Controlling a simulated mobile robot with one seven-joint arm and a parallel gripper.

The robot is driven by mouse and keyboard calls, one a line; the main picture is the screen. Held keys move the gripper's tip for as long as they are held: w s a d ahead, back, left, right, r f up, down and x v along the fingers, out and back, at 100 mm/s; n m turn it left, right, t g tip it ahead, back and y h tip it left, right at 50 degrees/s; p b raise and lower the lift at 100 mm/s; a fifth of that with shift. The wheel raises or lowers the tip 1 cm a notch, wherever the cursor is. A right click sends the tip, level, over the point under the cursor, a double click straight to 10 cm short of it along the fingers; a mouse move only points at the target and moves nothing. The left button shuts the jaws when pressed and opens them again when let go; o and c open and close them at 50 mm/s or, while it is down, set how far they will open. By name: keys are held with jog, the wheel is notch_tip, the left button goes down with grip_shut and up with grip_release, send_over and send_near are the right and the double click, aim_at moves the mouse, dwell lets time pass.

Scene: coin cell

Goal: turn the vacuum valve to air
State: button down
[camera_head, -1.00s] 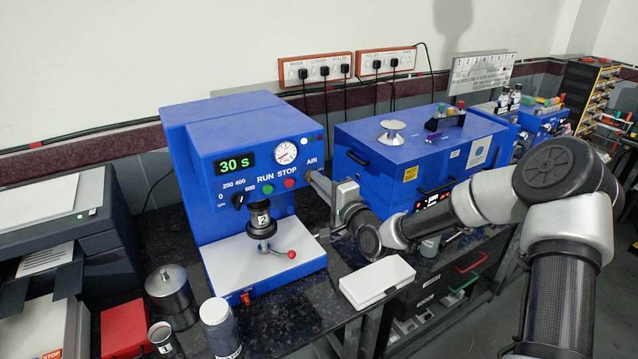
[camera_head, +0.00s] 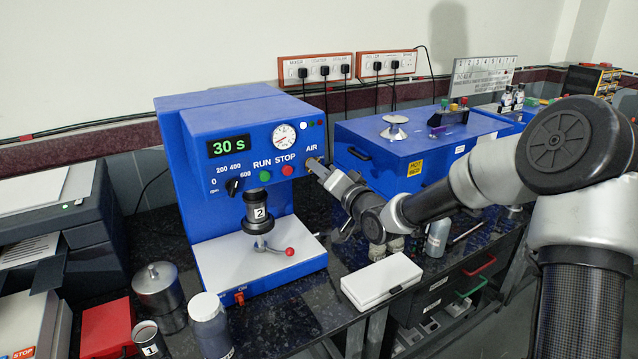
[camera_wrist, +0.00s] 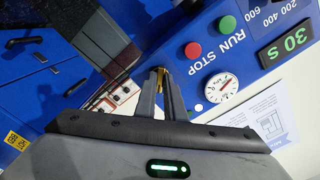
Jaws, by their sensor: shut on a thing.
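The blue mixer machine (camera_head: 180,190) stands on the dark bench, its display reading 30 s, with a round gauge (camera_head: 284,135), a green RUN button and a red STOP button. The gauge also shows in the wrist view (camera_wrist: 221,89). The vacuum valve (camera_wrist: 161,74) is a small brass-coloured piece by the machine's right side, near the AIR label. My gripper (camera_head: 314,166) is at that side, and in the wrist view its two fingers (camera_wrist: 161,80) are closed on the valve. The fingers hide most of the valve, so its setting cannot be read.
A white box (camera_head: 381,280) lies at the bench's front edge below my arm. A metal pot (camera_head: 158,288), a capped jar (camera_head: 211,325) and a red box (camera_head: 107,329) stand at the front left. A second blue cabinet (camera_head: 375,165) is close on the right.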

jog(key=n+b, duration=0.9)
jog(key=shift+f, duration=0.1)
jog(key=shift+n, duration=0.4)
jog(key=c, duration=1.8)
grip_release()
jog(key=shift+c, duration=0.2)
jog(key=p+v, duration=0.1)
jog(key=v, duration=1.6)
jog(key=shift+s, duration=0.2)
